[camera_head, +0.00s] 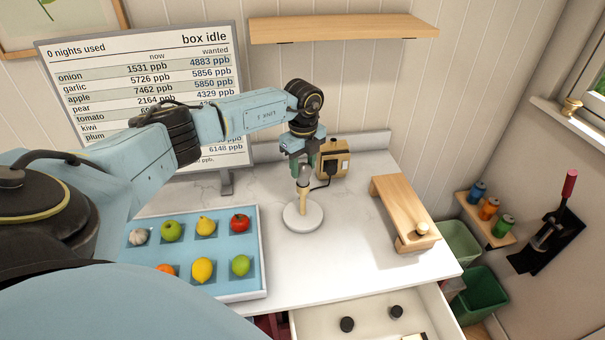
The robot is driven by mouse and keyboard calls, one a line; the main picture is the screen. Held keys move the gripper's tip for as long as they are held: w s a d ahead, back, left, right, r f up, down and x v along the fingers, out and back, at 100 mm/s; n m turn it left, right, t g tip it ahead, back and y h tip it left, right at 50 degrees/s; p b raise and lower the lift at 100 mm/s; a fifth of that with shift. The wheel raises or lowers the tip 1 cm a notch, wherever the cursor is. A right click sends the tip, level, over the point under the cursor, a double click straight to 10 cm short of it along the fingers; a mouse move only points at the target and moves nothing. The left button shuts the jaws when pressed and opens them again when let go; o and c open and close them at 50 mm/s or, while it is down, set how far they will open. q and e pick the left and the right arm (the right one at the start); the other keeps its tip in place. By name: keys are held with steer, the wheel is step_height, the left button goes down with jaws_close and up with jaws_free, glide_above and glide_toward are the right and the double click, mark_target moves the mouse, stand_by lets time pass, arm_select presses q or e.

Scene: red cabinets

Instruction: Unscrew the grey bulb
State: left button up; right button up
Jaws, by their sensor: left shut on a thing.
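The grey bulb (305,174) sits at the top of a small lamp, above its pale tan stem (302,197). The stem stands upright on a round white base (303,216) on the counter. My left gripper (304,164) points down from above and is shut on the bulb. Its fingers hide the upper part of the bulb. I cannot tell whether the bulb is still seated in the stem. My right gripper is not in view.
A tan box (334,158) with a black plug and cord stands behind the lamp. A blue tray (255,278) of fruit and vegetables lies left. A wooden stand (396,202) with a small pale bulb (422,229) is right. An open drawer (375,312) is in front. A board (125,58) stands behind.

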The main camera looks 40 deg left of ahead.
arm_select(q)
steer(key=n, duration=0.5)
steer(key=o, duration=0.7)
steer(key=shift+r, duration=1.5)
steer(key=o, duration=0.5)
steer(key=shift+o, duration=0.2)
